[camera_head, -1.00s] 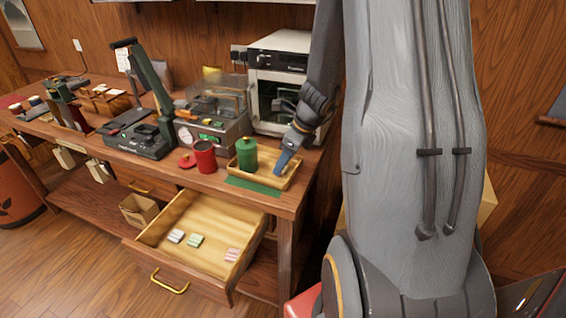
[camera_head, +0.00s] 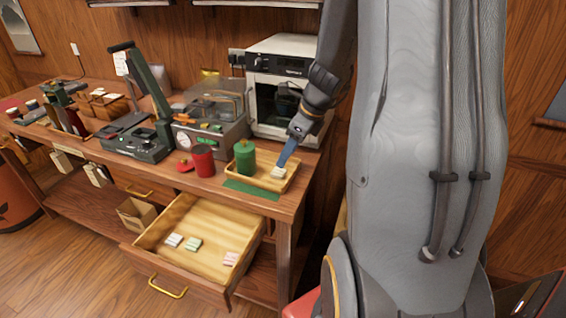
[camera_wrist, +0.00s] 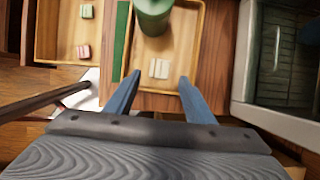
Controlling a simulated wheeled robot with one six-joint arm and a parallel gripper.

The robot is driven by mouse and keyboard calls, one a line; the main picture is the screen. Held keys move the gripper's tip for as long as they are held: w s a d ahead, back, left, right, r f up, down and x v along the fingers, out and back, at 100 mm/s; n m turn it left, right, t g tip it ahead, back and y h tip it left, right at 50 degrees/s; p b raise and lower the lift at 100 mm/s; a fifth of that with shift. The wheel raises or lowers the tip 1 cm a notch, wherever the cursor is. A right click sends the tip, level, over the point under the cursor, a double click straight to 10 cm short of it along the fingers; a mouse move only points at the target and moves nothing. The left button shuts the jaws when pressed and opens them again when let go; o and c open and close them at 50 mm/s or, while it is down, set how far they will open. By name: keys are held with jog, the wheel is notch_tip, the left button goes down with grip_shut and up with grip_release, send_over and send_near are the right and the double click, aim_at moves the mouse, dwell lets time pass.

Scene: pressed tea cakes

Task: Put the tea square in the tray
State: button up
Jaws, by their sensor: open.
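A pale, cream-white tea square (camera_head: 278,172) lies in the wooden tray (camera_head: 293,178) on the bench, right of the green canister (camera_head: 245,158) that also stands in the tray. The tea square also shows in the wrist view (camera_wrist: 159,68), flat on the tray floor (camera_wrist: 186,30), near the wall closest to me. My gripper (camera_head: 283,164) has blue fingers and is just above the tray. In the wrist view my gripper (camera_wrist: 160,78) is open, with a finger on each side of the tea square and clear gaps to both. Nothing is held.
An open drawer (camera_head: 200,268) below holds a white square (camera_head: 174,240), a green square (camera_head: 193,244) and a pink square (camera_head: 231,258). A red canister (camera_head: 204,160) stands left of the tray. An oven (camera_head: 281,95) stands behind it. A green mat (camera_head: 251,190) lies in front.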

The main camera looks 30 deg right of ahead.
jog(key=v, duration=0.6)
jog(key=s+a+f+n+g+h, duration=0.1)
jog(key=s+a+f+n, duration=0.1)
jog(key=s+a+n, duration=0.3)
jog(key=s+a+f+n+g+h, duration=0.1)
jog(key=s+a+n, duration=0.4)
jog(key=a+n, duration=0.8)
jog(key=f+n, duration=0.1)
jog(key=n, duration=1)
jog(key=shift+s+a+f+h, duration=0.3)
jog(key=shift+s+a+f, duration=0.05)
jog(key=shift+c, duration=0.5)
